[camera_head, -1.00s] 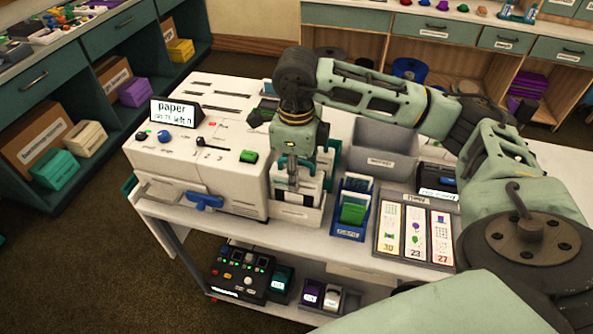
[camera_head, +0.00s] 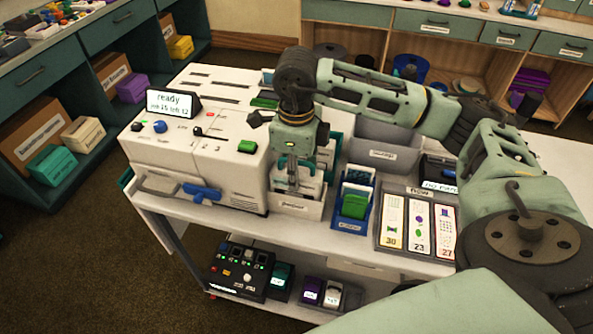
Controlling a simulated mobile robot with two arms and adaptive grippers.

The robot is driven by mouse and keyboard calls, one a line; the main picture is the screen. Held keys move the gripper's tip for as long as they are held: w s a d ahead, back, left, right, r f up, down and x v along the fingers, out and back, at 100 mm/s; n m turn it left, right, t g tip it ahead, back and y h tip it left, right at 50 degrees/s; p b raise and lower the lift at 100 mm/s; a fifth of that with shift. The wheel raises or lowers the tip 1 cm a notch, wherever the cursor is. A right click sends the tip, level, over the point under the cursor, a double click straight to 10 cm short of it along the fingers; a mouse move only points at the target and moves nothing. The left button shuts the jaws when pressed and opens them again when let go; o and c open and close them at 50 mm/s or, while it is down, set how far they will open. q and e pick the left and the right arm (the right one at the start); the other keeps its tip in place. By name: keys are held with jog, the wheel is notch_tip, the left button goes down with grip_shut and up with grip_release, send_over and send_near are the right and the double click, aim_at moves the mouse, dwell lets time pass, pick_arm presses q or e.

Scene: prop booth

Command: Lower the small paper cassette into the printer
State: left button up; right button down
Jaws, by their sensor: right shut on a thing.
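The printer (camera_head: 188,152) is a white box on the white cart at the left, with its screen (camera_head: 172,104) reading "ready". My right gripper (camera_head: 292,184) points straight down at the printer's right side, over a white labelled holder (camera_head: 290,208). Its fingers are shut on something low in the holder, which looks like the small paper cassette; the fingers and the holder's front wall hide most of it. I cannot tell its exact edges or how deep it sits. My left gripper is not in view.
A blue bin (camera_head: 352,222) with green cards stands right of the holder. Beside it are a calendar board (camera_head: 417,262) and a grey bin (camera_head: 384,158). A control box (camera_head: 241,271) is on the lower shelf.

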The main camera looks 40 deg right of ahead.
jog(key=c, duration=1.2)
grip_release()
notch_tip(320, 180, up, 12)
jog(key=shift+r, duration=0.1)
